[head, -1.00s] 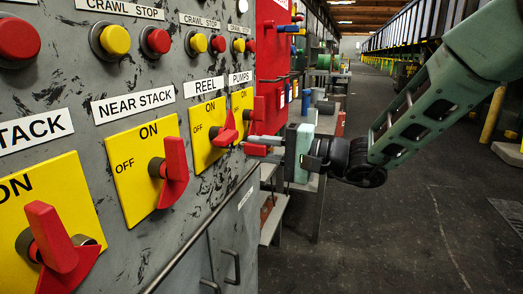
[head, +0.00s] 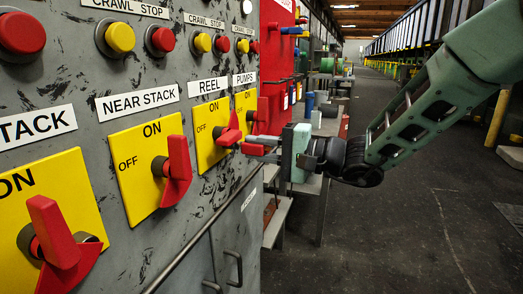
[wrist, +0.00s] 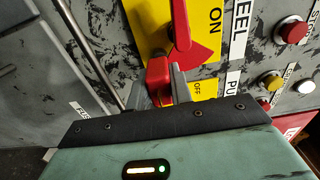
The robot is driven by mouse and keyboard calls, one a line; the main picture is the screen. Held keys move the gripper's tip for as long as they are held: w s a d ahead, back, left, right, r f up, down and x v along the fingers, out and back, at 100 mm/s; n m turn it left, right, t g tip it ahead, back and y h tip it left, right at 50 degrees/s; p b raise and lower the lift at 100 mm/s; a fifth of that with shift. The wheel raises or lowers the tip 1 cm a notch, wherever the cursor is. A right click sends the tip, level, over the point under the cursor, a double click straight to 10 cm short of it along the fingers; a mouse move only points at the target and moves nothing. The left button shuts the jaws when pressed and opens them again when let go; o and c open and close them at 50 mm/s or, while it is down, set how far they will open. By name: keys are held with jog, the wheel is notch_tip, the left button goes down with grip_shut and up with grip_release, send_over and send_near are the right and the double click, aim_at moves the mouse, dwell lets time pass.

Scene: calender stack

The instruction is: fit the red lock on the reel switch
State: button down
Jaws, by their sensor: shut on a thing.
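The reel switch (head: 230,132) is a red handle on a yellow ON/OFF plate under the REEL label. Its handle points up toward ON, with a red flange at its side. In the wrist view the reel switch (wrist: 181,28) is at top centre. My gripper (head: 261,149) is shut on the red lock (head: 251,149), a small red block at its fingertips. The lock is just right of and below the reel switch handle in the head view. In the wrist view the lock (wrist: 158,75) is close below the handle's flange; I cannot tell whether they touch.
The near stack switch (head: 174,170) and another red switch (head: 60,236) stick out to the left. The pumps switch (head: 260,115) is close behind my gripper. Buttons line the panel above. A rail (head: 205,227) runs below the plates. The aisle at right is open.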

jog(key=shift+b+x, duration=0.55)
jog(key=shift+x, duration=0.4)
jog(key=c, duration=0.8)
grip_release()
jog(key=shift+o, duration=0.2)
jog(key=shift+d, duration=0.15)
jog(key=shift+b+v, duration=0.6)
jog(key=shift+v, duration=0.25)
jog(key=b+v, duration=0.2)
jog(key=v, duration=0.3)
jog(key=shift+s, duration=0.15)
